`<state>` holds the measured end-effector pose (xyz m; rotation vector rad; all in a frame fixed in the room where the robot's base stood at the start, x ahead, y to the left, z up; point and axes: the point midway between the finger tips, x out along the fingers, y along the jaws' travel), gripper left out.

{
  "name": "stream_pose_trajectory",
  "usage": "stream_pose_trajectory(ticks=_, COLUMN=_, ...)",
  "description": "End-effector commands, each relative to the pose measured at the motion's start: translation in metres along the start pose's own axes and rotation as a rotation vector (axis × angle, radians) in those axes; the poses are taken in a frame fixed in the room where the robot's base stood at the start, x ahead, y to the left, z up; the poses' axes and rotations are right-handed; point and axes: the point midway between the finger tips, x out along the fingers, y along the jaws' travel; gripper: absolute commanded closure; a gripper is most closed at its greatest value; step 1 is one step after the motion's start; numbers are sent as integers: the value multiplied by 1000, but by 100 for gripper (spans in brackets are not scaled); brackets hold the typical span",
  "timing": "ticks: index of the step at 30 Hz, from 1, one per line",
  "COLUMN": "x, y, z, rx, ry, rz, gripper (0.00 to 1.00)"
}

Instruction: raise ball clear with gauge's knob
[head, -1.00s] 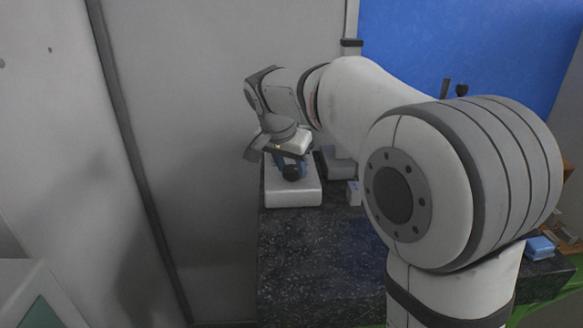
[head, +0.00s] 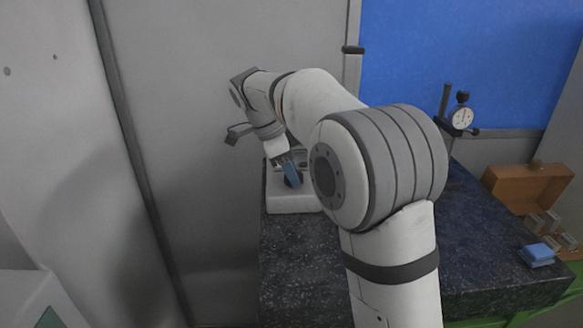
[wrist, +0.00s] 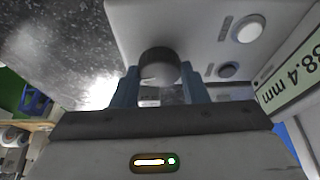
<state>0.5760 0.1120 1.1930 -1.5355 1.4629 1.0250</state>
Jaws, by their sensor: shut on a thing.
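A white instrument with a flat base (head: 290,203) stands at the left end of the dark bench, partly hidden by my arm. A dark round knob (wrist: 158,64) sits between my blue fingers. My gripper (head: 289,176) is shut on this knob, tilted over the instrument; it also shows in the wrist view (wrist: 160,88). I cannot make out the ball.
A dial indicator (head: 461,118) on a dark stand is at the back right of the bench. A grey wall panel (head: 190,130) is close on the left. The front bench surface (head: 300,262) is clear.

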Motion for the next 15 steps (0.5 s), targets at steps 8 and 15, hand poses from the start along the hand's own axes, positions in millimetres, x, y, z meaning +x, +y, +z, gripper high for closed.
stream_pose_trajectory(ticks=8, x=-2, y=-2, z=-1, rx=244, ry=-1, rz=102, gripper=83)
stream_pose_trajectory(ticks=15, x=-2, y=-4, z=-2, rx=455, ry=-1, rz=188, gripper=83)
